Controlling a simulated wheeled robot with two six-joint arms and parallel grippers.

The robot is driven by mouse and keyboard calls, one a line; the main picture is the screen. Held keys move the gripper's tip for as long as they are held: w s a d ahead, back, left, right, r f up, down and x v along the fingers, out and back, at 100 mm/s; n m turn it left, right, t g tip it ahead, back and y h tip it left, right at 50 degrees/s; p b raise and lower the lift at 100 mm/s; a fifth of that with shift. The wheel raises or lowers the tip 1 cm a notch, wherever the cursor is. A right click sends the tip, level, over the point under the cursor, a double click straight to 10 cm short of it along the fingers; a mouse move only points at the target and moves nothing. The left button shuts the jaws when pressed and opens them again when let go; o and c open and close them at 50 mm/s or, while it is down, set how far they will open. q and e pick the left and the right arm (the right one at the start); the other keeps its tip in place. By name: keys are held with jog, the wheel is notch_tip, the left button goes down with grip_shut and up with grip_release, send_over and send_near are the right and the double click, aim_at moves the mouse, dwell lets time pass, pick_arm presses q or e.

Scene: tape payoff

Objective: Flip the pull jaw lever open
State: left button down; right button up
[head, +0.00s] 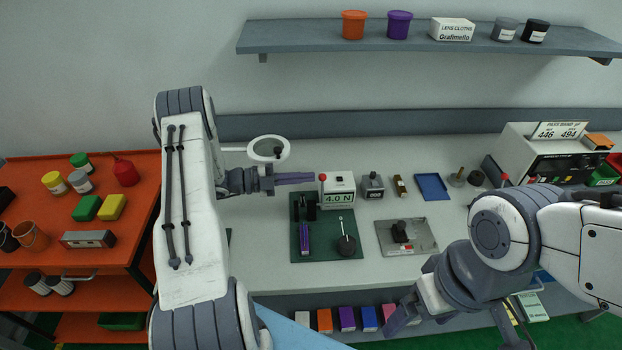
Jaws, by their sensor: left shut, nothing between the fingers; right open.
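A pale tester box (338,190) with a "4.0 N" display stands at the back of a dark green mat (325,250). A red ball knob (322,177) shows at its upper left; I cannot tell for sure that this is the pull jaw lever. Black upright parts (303,208) and a purple piece (304,238) are left of and below the box. My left gripper (313,178) is shut and empty, its fingertips close to the red knob; contact cannot be told.
A dark round base with a thin pale rod (346,245) stands on the mat. A grey plate with a black part (405,236) lies right of it. A blue tray (432,187) and a ring magnifier (268,148) are behind. An orange cart (90,235) stands left.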

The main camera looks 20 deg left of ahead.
pick_arm(q)
jog(key=b+v, duration=0.2)
jog(key=v, duration=0.6)
jog(key=shift+a+b, duration=0.15)
jog(key=shift+b, duration=0.15)
jog(key=shift+s, duration=0.15)
